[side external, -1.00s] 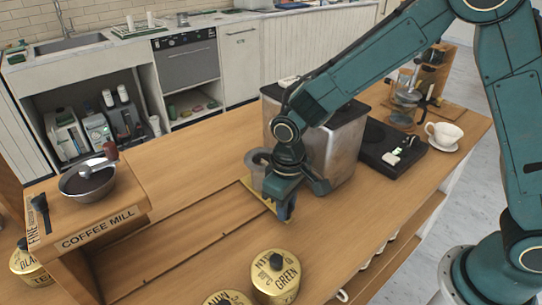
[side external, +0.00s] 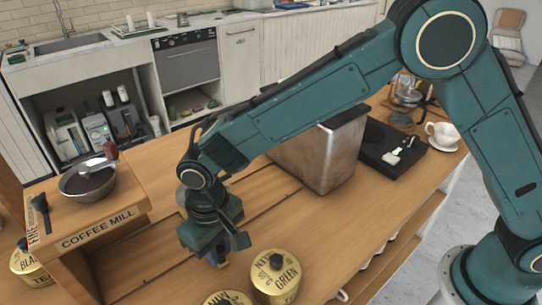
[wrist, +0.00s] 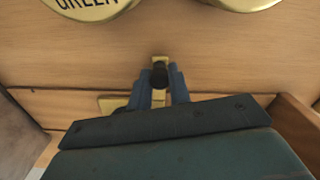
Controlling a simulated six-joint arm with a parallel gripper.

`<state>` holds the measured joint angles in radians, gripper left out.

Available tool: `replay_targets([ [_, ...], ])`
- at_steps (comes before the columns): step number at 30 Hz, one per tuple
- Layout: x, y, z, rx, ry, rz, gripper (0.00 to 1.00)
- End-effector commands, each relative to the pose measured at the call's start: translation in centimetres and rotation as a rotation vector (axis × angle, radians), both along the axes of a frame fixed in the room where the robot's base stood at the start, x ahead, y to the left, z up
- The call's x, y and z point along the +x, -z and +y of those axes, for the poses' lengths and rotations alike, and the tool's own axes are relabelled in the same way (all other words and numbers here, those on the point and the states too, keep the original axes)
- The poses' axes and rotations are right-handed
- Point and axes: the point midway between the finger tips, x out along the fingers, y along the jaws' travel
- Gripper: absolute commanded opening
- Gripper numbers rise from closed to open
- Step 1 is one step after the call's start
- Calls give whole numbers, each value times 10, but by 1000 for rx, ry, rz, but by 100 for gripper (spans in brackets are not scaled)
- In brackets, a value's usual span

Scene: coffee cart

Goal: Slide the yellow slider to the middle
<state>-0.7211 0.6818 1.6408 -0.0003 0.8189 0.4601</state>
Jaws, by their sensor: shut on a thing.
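My gripper (side external: 215,258) is low over the wooden counter, at the grooved track in the countertop. In the wrist view, my gripper (wrist: 160,78) is shut on the dark knob (wrist: 160,70) of the yellow slider. A small yellow part of the slider (wrist: 113,103) shows left of the fingers. The slider is away from the track's right end, along the track's length. The track groove (side external: 262,211) runs from there toward the coffee mill.
The coffee mill box (side external: 95,225) with a bowl is at left. A metal-sided machine (side external: 325,155) stands behind at right. A cup on a saucer (side external: 443,148) is at far right.

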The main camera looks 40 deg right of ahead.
Motion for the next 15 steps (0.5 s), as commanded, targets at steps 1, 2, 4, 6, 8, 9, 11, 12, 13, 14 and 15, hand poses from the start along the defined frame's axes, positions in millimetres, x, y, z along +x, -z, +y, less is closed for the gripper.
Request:
replay_targets([
  [1,0,0,3,1,-1,-1,0],
  [2,0,0,4,0,-1,-1,0],
  [4,0,0,5,0,-1,0,0],
  [6,0,0,5,0,-1,0,0],
  [8,0,0,4,0,0,0,0],
  [9,0,0,4,0,0,0,0],
  [11,0,0,4,0,0,0,0],
  [12,0,0,4,0,0,0,0],
  [13,0,0,4,0,0,0,25],
  [14,0,0,4,0,0,0,31],
  [15,0,0,4,0,0,0,39],
])
